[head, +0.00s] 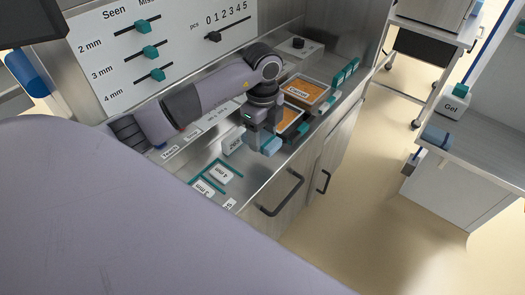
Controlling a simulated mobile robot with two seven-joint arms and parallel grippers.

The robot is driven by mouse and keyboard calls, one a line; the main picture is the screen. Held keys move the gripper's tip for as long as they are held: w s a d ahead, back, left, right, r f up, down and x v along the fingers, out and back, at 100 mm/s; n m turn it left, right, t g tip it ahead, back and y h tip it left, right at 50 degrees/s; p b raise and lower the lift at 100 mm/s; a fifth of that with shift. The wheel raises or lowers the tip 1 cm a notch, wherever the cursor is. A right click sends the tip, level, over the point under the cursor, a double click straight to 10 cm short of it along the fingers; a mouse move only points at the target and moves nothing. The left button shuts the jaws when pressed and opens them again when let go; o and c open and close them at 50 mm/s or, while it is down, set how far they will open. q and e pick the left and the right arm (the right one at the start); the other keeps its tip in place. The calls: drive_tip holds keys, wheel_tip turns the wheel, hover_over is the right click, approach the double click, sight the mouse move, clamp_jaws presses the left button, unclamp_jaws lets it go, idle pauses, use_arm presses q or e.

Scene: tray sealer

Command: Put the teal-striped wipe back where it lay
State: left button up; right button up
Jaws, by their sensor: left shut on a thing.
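My left gripper (264,134) reaches over the steel counter and points down, in front of the orange-filled trays. It is shut on a small pale-blue thing (271,147), which looks like a folded wipe. Its stripes are too small to make out, and the fingers partly hide it. It is close to the counter near the front edge; I cannot tell whether it touches. My right gripper is not in view.
A white labelled block (233,142) stands just left of the gripper. Teal-marked spots with white "mm" blocks (219,172) lie nearer. An orange-filled tray (306,91) and teal pieces (345,73) are beyond. A white Gel container (453,103) stands on the right-hand bench.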

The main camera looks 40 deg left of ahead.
sight(262, 161)
use_arm(q)
drive_tip(key=shift+f, duration=3.2)
drive_tip(key=shift+f, duration=0.2)
drive_tip(key=o, duration=1)
drive_tip(key=shift+r, duration=0.2)
wheel_tip(262, 161, up, 12)
drive_tip(key=shift+r, duration=0.1)
